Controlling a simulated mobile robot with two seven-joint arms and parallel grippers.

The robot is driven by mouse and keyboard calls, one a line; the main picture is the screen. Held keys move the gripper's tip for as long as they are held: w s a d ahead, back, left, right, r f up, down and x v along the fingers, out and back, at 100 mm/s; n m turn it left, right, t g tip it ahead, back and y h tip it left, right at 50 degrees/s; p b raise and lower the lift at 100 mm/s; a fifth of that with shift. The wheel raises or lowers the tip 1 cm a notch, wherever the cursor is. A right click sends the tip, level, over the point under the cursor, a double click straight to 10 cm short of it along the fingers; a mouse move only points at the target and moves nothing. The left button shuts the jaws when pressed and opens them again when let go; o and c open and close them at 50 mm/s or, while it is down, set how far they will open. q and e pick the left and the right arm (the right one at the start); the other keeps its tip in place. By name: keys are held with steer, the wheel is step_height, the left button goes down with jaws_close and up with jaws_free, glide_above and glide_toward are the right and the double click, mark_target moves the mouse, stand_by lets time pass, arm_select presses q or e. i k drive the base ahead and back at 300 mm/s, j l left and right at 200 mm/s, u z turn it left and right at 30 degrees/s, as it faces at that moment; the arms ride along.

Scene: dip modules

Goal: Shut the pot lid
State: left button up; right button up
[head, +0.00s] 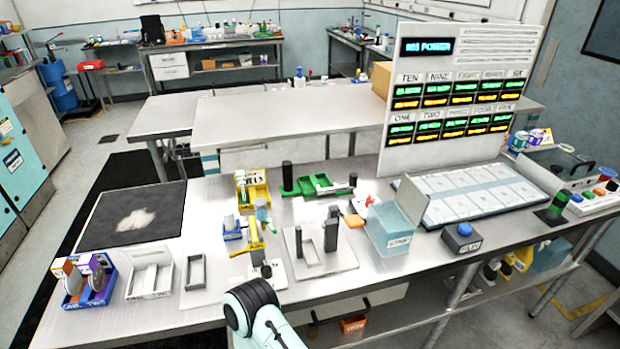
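I cannot make out a pot or its lid with certainty. A dark, low, box-like unit (560,163) with small round parts on top stands at the table's right end. It is too small to tell whether it has a lid, or whether one is open. One of my arms comes in at the bottom middle, with a teal link and a dark joint. No gripper fingers can be made out on it, and I cannot tell which arm it is. My other arm does not show.
A translucent blue bin (389,232) and a dark box with a blue button (462,238) stand right of centre. A large display panel (455,85) rises behind a white tiled tray (470,195). A dark mat (160,200) lies at left. Small holders crowd the middle.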

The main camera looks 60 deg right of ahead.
mark_target(413, 200)
steer(key=k+l+z, duration=0.1)
steer(key=k+l, duration=0.35)
steer(key=l, duration=0.3)
steer(key=k+l+z, duration=0.15)
steer(key=l, duration=0.2)
steer(key=k+l+z, duration=0.1)
steer(key=k+l, duration=0.15)
steer(key=l, duration=0.15)
steer(key=k+l, duration=0.2)
steer(key=l, duration=0.25)
steer(key=k+l+z, duration=0.15)
steer(key=l, duration=0.25)
steer(key=k+l, duration=0.2)
steer(key=l, duration=0.25)
steer(key=k+l+z, duration=0.15)
steer(key=l, duration=0.3)
steer(key=k+l+u, duration=0.2)
steer(key=k+l, duration=0.3)
